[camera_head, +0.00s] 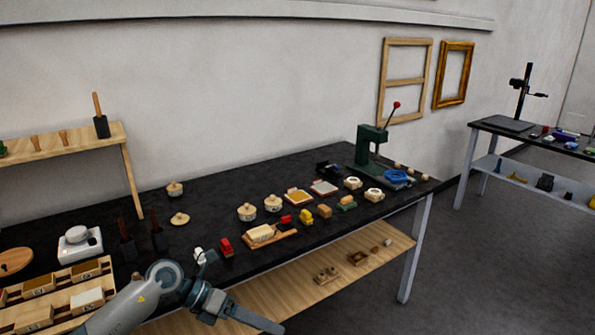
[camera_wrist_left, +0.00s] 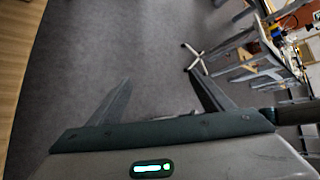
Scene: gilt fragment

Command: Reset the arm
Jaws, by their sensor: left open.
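My left arm comes in from the lower left in the head view, bent in front of the black workbench (camera_head: 330,160). Its far end runs toward the bottom edge, and its fingers are not clear there. In the left wrist view my left gripper (camera_wrist_left: 163,95) is open, its two dark fingers spread apart with nothing between them. Beyond the fingers is bare grey floor (camera_wrist_left: 130,50). My right gripper is not in view.
The workbench holds several small pots, blocks and trays, and a green press (camera_head: 367,147) at its far end. A wooden shelf (camera_head: 300,286) lies under it. A second table (camera_head: 545,139) stands at the right. Grey floor (camera_head: 480,270) is clear between them.

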